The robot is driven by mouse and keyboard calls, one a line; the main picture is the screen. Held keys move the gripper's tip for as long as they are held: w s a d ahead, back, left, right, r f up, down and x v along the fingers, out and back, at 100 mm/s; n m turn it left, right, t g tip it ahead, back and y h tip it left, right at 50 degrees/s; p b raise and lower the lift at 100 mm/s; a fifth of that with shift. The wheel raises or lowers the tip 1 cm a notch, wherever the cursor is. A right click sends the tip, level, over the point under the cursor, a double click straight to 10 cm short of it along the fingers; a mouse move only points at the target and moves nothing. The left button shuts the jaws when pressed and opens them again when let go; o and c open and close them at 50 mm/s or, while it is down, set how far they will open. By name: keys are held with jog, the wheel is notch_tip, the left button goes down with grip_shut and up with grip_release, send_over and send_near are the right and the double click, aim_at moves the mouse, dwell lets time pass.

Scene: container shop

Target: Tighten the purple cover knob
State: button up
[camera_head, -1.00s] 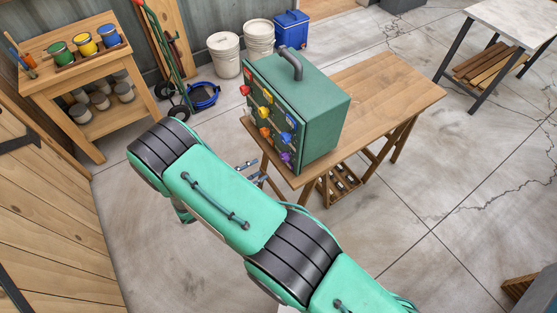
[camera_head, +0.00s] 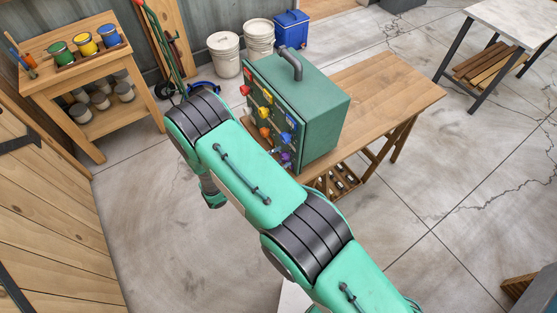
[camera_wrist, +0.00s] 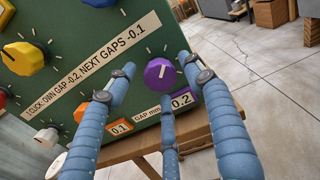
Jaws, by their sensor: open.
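The purple knob (camera_wrist: 160,73) is a faceted knob with a white pointer line, low on the green box's front panel (camera_wrist: 110,62). A purple readout (camera_wrist: 181,100) beside it shows 0.2, next to a "GAP mm" label. In the wrist view my gripper (camera_wrist: 160,78) is open, its blue fingers spread left, right and below the knob. I cannot tell whether they touch it. In the head view the purple knob (camera_head: 286,158) shows at the box's lower corner, and my arm hides most of the gripper.
A yellow knob (camera_wrist: 22,58), an orange knob (camera_wrist: 80,113) and a white knob (camera_wrist: 46,137) sit left of the purple one. An orange readout (camera_wrist: 120,127) shows 0.1. The green box (camera_head: 322,110) stands on a wooden table (camera_head: 395,90), whose right part is clear.

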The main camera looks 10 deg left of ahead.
jog(key=shift+c, duration=0.3)
jog(key=c, duration=1.1)
jog(key=shift+f+m+b, duration=0.1)
jog(key=shift+m+b, duration=0.2)
jog(key=m+b, duration=0.3)
jog(key=m, duration=0.1)
jog(key=m+b, duration=0.3)
jog(key=m, duration=0.1)
